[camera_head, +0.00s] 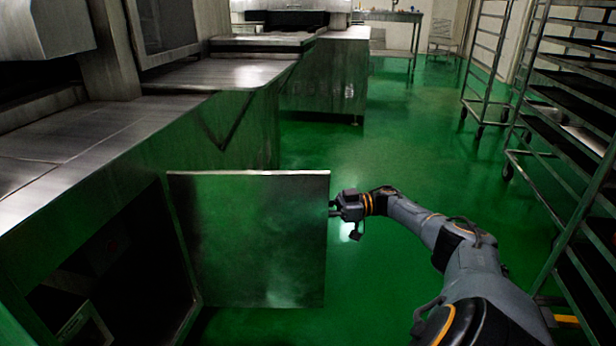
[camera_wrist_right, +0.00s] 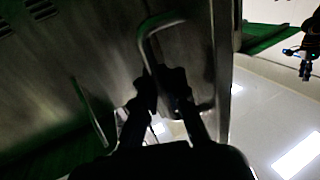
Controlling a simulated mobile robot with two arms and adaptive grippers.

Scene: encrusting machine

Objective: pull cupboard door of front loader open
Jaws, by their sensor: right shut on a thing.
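The metal cupboard door (camera_head: 250,240) of the front loader (camera_head: 120,150) stands swung out from the cabinet, reaching right across the aisle. The dark cupboard opening (camera_head: 120,260) shows to its left. My right gripper (camera_head: 336,208) is at the door's free right edge. In the right wrist view, my right gripper's fingers (camera_wrist_right: 168,90) are shut on the looped metal door handle (camera_wrist_right: 147,42). The head view hides the handle behind the door. My left gripper is not in view.
Tall tray racks (camera_head: 575,130) stand along the right side. A steel counter (camera_head: 325,75) stands further back on the left. The green floor (camera_head: 410,150) between them is clear. In the right wrist view, a second metal handle (camera_wrist_right: 92,112) shows at the left.

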